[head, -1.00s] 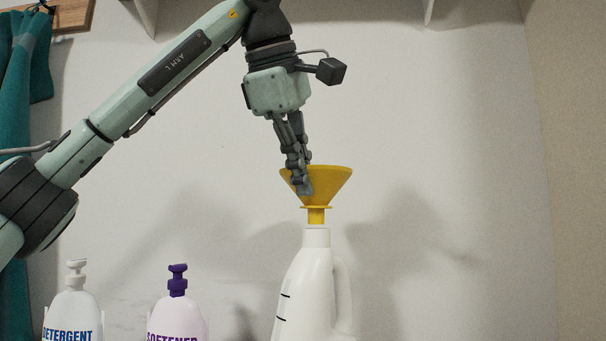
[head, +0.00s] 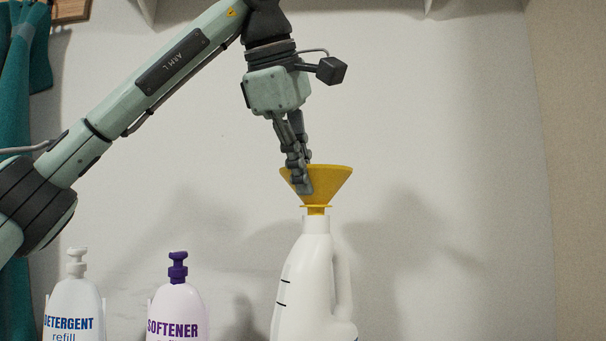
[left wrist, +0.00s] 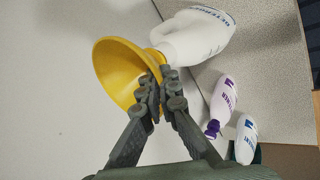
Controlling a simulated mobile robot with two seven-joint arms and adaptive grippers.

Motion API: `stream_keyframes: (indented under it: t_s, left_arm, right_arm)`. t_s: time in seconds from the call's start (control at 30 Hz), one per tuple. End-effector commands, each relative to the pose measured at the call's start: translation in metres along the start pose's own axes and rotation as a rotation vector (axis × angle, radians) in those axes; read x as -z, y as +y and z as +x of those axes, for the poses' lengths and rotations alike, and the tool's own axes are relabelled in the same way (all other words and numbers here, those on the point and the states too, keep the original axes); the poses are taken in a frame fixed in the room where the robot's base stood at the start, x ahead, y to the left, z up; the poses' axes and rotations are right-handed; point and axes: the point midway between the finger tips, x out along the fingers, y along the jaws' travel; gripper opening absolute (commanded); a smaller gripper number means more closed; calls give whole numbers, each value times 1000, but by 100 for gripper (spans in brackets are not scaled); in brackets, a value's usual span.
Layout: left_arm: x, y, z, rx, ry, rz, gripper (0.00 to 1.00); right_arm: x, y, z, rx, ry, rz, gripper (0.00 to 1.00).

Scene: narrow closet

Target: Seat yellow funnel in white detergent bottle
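The yellow funnel (head: 325,180) is upright over the large white bottle (head: 305,285) with a handle. Its spout meets the bottle's mouth; the lower part of the spout is hidden, apparently inside the neck. A short piece of spout shows between the funnel's collar and the rim. My left gripper (head: 301,180) is shut on the funnel's cone wall at its left side. In the left wrist view the fingers (left wrist: 161,95) pinch the funnel (left wrist: 118,70), with the bottle (left wrist: 195,38) beyond it. My right gripper is not in view.
A white detergent refill bottle (head: 73,310) with a white pump and a softener bottle (head: 177,310) with a purple pump stand to the left. A teal curtain (head: 14,200) hangs at the far left. Right of the large bottle there is bare wall.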

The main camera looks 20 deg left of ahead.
Motion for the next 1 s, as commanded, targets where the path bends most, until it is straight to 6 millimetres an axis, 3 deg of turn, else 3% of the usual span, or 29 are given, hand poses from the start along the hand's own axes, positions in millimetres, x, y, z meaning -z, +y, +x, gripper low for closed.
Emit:
stream_keyframes:
  t_s: [0.93, 1.0]
  left_arm:
    - [0, -5, 7, 0, 0, 0, 0]
    - [0, -5, 7, 0, 0, 0, 10]
  right_arm:
    - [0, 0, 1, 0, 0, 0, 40]
    - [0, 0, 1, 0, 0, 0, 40]
